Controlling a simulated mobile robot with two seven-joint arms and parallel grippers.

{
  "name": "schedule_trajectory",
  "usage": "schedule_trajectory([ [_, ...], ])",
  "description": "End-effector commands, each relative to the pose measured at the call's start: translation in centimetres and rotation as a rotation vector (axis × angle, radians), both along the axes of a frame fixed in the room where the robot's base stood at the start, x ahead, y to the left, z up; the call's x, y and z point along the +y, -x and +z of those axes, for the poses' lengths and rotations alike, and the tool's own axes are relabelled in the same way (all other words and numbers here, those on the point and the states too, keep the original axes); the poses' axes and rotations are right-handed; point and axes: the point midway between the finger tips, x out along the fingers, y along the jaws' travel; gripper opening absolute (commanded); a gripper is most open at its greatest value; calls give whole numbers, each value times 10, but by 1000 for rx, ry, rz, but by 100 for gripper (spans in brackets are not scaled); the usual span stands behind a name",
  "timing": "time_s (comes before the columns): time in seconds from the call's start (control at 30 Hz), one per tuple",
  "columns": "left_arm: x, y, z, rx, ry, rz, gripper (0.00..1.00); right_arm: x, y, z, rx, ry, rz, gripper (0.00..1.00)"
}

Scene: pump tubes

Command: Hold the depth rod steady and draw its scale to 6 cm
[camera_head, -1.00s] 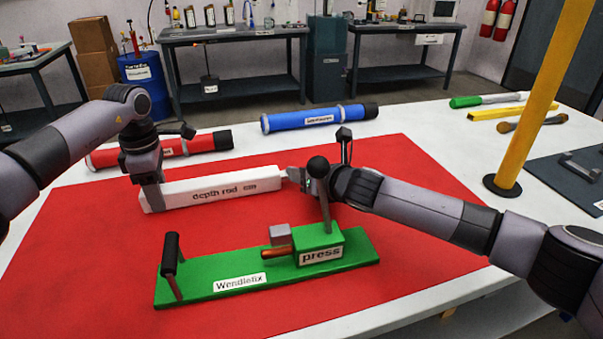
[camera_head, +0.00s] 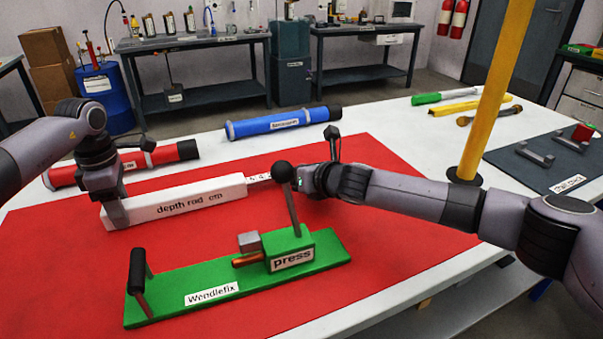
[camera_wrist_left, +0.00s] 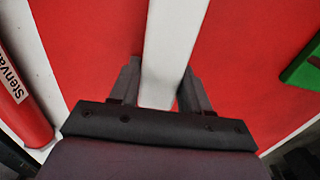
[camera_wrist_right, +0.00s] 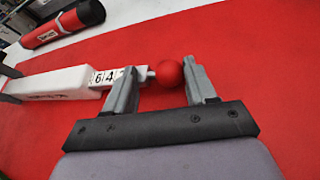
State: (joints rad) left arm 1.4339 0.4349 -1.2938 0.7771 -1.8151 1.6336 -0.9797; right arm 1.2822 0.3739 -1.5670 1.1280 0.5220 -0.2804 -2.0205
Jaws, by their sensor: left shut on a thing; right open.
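The depth rod (camera_head: 190,197), a long white block, lies on the red mat. My left gripper (camera_head: 116,211) is shut across its left end; in the left wrist view the white body (camera_wrist_left: 175,35) runs between the fingers. A white numbered scale (camera_head: 259,177) sticks out of its right end. In the right wrist view the scale (camera_wrist_right: 107,77) shows a 6 nearest the body, then a 4 and a partly hidden mark. A red ball knob (camera_wrist_right: 168,73) ends it. My right gripper (camera_wrist_right: 160,70) is open, its fingers on either side of the knob.
A green press (camera_head: 240,275) with a black-knobbed lever stands in front of the rod, close to my right gripper. A red tube (camera_head: 125,165) and a blue tube (camera_head: 283,122) lie behind. A yellow post (camera_head: 489,100) rises at the right.

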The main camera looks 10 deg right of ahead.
Motion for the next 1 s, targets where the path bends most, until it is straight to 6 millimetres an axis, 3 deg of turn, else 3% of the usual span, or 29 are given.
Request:
schedule_trajectory([
  [0.27, -1, 0, 0, 0, 1, -1, 2, -10, 15, 7, 1, 0, 0, 56],
  [1.0, 0, 0, 0, -1, 1, -1, 2, -53, 86, 42, -1, 0, 0, 56],
])
